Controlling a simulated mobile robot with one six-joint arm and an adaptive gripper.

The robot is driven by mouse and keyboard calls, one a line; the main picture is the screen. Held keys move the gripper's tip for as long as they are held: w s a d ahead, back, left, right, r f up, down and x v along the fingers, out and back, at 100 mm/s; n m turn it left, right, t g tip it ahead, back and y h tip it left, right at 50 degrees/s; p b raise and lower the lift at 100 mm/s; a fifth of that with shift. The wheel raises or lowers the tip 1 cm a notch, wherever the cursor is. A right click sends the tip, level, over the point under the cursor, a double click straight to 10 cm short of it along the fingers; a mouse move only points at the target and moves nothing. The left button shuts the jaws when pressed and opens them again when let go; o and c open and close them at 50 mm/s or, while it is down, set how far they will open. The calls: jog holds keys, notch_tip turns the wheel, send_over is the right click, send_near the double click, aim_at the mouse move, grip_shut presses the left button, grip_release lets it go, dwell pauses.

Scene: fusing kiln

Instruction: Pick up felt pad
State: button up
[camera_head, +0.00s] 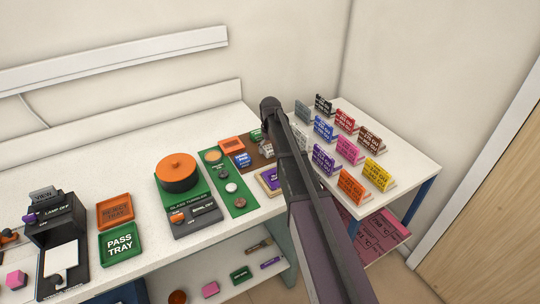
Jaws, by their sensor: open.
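My arm crosses the right middle of the head view. I cannot tell for sure which item is the felt pad. A purple piece (267,179) sits in a tan frame below the gripper, partly behind the arm.
The white bench (135,180) holds a green mat (239,209), a dark pot with orange lid (177,168), an orange tray (115,212) and a green pass tray (121,243). Several coloured sign cards stand on the white side table (404,157). Walls close in the back.

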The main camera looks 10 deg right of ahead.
jog(key=shift+f, duration=0.3)
jog(key=shift+c, duration=0.2)
jog(key=c, duration=0.8)
